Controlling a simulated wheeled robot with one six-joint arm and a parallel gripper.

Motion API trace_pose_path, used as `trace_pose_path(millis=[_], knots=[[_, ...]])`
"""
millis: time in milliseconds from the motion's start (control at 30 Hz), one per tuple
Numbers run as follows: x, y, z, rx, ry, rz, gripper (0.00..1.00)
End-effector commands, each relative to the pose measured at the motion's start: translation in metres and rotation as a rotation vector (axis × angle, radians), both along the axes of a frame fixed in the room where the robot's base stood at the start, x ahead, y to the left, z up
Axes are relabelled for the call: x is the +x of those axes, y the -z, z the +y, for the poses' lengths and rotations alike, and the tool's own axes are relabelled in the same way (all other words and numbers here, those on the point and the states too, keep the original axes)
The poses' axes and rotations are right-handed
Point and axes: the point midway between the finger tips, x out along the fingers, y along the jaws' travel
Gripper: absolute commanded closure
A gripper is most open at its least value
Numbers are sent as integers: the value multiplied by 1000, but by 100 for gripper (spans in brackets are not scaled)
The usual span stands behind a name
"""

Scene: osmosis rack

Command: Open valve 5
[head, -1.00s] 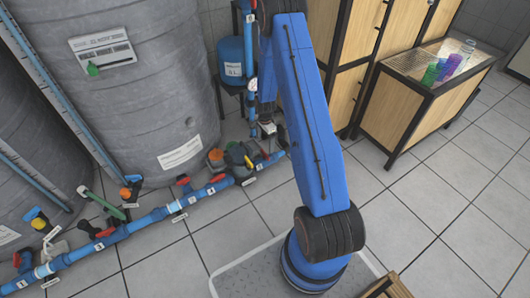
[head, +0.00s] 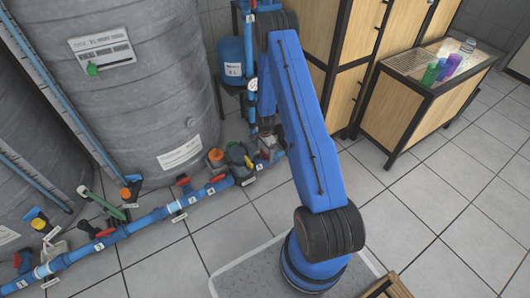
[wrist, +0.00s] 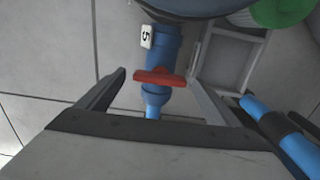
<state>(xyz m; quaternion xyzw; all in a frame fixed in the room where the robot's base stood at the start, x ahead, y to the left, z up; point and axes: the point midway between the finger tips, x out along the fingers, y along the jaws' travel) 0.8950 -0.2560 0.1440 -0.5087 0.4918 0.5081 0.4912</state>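Valve 5 shows in the wrist view as a red bar handle (wrist: 158,77) set crosswise on a blue pipe (wrist: 163,47). A white label with the number 5 (wrist: 147,37) sits on the pipe just above it. My gripper (wrist: 157,72) is open, with one finger on each side of the red handle. Gaps show between the fingers and the handle's ends, and I see no clear contact. In the head view my gripper (head: 266,143) is low by the pipes beside the grey tank, and valve 5 cannot be made out there.
A blue pipe line (head: 150,219) with several red-handled valves runs along the floor before the grey tanks (head: 150,80). In the wrist view another blue pipe (wrist: 285,138) lies close to the right finger. A wooden cabinet (head: 410,105) stands at the right. Tiled floor is clear in front.

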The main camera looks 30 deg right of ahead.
Motion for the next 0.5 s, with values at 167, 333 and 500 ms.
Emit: trace_pose_path(millis=[167, 333, 500], knots=[[0, 0, 0, 0, 0, 0, 55], [0, 0, 0, 0, -3, 0, 55], [0, 0, 0, 0, -32, 0, 55]])
